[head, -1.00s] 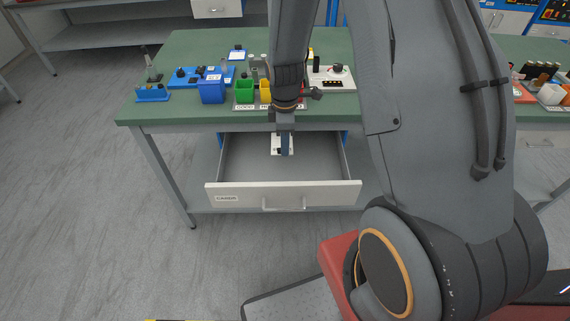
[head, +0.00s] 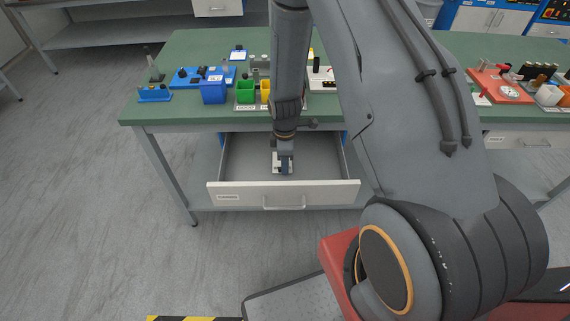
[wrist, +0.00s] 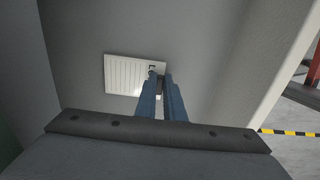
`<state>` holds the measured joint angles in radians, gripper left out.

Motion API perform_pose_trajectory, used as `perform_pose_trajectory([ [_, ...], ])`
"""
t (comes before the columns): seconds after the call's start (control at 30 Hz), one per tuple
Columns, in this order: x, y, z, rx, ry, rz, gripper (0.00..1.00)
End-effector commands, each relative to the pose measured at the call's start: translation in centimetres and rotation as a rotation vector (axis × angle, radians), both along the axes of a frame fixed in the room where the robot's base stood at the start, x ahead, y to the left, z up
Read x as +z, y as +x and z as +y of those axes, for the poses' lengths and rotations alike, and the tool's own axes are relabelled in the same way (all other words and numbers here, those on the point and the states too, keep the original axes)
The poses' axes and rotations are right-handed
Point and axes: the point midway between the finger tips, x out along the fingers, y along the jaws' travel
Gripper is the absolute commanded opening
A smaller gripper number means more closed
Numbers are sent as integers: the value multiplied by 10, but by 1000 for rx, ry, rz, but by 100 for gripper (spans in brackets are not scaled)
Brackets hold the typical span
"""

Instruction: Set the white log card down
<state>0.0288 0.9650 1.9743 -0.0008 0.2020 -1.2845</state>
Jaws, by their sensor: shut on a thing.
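The white log card (wrist: 130,75) shows in the wrist view, pale with faint ruled lines. My gripper (wrist: 160,75) is shut on its near right edge, beside a small dark mark. In the head view my gripper (head: 284,168) points down inside the open drawer (head: 235,160), with the card (head: 277,166) showing white around the fingertips. The card is low in the drawer; I cannot tell whether it touches the drawer floor. My fingers hide part of the card.
The drawer front (head: 240,193) stands out from under the green workbench (head: 160,110). The drawer floor around the card looks bare.

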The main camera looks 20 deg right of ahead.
Motion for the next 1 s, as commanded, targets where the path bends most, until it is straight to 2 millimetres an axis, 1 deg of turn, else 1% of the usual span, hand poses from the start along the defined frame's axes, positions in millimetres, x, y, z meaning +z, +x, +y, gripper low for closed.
perform_pose_trajectory([
  [0.23,-3,0,0,0,0,0,0],
  [0.27,-3,0,0,0,0,0,10],
  [0.3,-3,0,0,0,0,0,17],
  [0.37,-3,0,0,0,0,0,27],
  [0.63,-2,0,0,0,0,0,27],
  [0.77,3,1,0,0,0,-2,27],
  [0.87,12,2,0,0,0,-4,27],
  [1.0,34,2,0,0,-1,-5,27],
])
